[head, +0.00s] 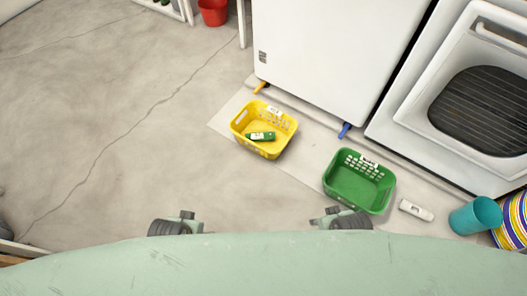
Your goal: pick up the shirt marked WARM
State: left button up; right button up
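I see no shirt, and I cannot make out the word WARM on anything in view. A yellow basket (242,123) stands on the floor near the middle, with a small white tag on its back rim. A small dark green item with a pale label (261,136) lies in it; it looks like a bottle. A green basket (345,190) with a white tag stands to the right and looks empty. The tags are too small to read. Neither of my grippers is in view.
A white appliance (325,45) and a dryer-like machine (480,100) with a dark round-cornered door stand behind. A white item (416,210), a teal cup-like container (475,216) and a striped object (514,215) are at right. A red bucket (213,12) stands far back. The left floor is clear.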

aim_at(416, 210)
jog(key=z, duration=2.05)
jog(key=i+l+u, duration=0.1)
jog(key=i+l, duration=0.15)
